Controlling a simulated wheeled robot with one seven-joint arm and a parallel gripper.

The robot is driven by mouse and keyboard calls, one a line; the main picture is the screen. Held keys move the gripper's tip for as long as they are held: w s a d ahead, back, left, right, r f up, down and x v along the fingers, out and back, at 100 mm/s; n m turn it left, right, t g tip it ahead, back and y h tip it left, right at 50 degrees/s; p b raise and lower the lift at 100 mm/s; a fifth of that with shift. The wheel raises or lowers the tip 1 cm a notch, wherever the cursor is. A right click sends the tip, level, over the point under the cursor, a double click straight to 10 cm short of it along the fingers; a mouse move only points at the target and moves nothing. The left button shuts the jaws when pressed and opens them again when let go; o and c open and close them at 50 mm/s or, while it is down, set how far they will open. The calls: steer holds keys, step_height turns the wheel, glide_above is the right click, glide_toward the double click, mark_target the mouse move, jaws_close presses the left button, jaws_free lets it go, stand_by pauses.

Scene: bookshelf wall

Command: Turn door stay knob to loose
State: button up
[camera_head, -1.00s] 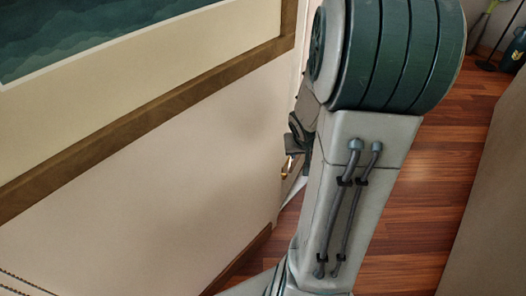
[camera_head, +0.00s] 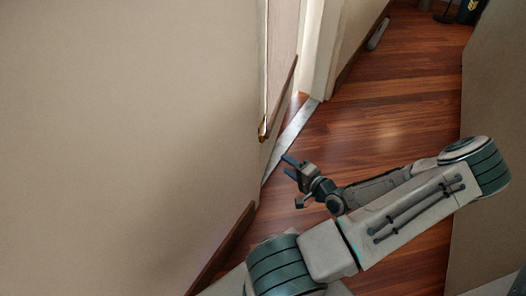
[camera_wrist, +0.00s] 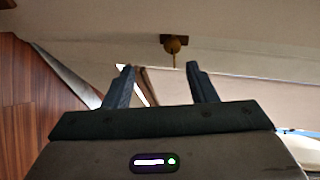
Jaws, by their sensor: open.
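A small brass fitting (camera_head: 262,128), which looks like the door stay knob, is low on the edge of the door-like panel at the left of the doorway in the head view. In the wrist view a rounded brown-gold knob (camera_wrist: 174,46) with a thin stem sits on a small dark plate, just beyond and between the fingertips. My gripper (camera_head: 292,181) is open and empty, to the right of and below the fitting in the head view. In the wrist view my gripper (camera_wrist: 160,69) has its two fingers apart, not touching the knob.
A beige wall (camera_head: 120,150) fills the left, with a brown baseboard (camera_head: 226,243). A pale metal threshold strip (camera_head: 290,138) crosses the wooden floor (camera_head: 390,110). A beige surface (camera_head: 492,110) bounds the right. The floor between is mostly clear.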

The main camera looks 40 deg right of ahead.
steer(key=m+t+b, duration=0.1)
steer(key=m+t, duration=0.1)
steer(key=h+b, duration=0.1)
steer(key=b, duration=0.3)
glide_toward(264, 140)
steer(key=w, duration=0.8)
steer(key=shift+w+a, duration=0.1)
steer(key=shift+a, duration=0.05)
